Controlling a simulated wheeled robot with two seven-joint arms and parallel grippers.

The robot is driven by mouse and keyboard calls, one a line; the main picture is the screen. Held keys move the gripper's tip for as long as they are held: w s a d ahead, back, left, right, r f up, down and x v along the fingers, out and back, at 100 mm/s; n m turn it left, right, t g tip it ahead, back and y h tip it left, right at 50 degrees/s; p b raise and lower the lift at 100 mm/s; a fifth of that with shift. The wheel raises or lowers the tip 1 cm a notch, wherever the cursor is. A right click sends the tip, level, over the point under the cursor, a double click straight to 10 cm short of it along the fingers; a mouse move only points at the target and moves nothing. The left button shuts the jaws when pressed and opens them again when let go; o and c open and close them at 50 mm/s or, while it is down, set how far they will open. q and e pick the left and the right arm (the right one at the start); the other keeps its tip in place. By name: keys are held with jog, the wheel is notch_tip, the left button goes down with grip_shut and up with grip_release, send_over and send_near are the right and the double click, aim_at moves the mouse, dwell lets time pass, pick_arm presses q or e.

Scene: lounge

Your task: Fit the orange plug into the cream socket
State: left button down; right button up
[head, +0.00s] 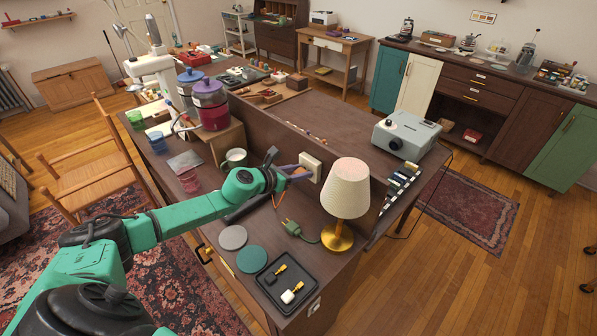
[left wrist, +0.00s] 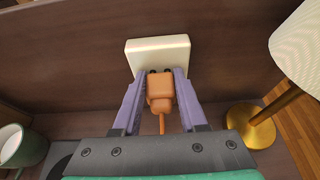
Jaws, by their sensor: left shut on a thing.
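The cream socket (head: 312,164) is a square block on the low upright brown panel at the back of the desk. It fills the top middle of the left wrist view (left wrist: 157,49). My left gripper (head: 300,173) is in front of it, its two purple fingers shut on the sides of the orange plug (left wrist: 161,90). The plug's cord hangs down toward the wrist. The plug is close to the lower part of the socket face, with two dark spots just above its body. I cannot tell whether it touches the socket. My right gripper is not in view.
A lamp (head: 348,188) with a brass base stands just right of the socket. A green plug (head: 291,227) with a cord lies in front. A mug (head: 235,157) stands to the left. A black tray (head: 271,296) and two round coasters lie nearer the front.

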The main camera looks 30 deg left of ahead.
pick_arm(q)
jog(key=shift+w+r, duration=0.2)
jog(key=shift+r, duration=0.35)
jog(key=shift+s+a+f, duration=0.1)
jog(key=shift+f, duration=0.1)
jog(key=shift+f, duration=0.15)
jog(key=shift+s, duration=0.1)
jog(key=shift+s+f, duration=0.1)
dwell(0.3)
jog(key=shift+s+a+f+b, duration=0.2)
jog(key=shift+s+b, duration=0.55)
jog(key=shift+s, duration=0.05)
jog(key=shift+w+r, duration=0.15)
jog(key=shift+w, duration=0.05)
jog(key=shift+w+d+p, duration=0.25)
jog(key=shift+w+p, duration=0.25)
jog(key=shift+w, duration=0.25)
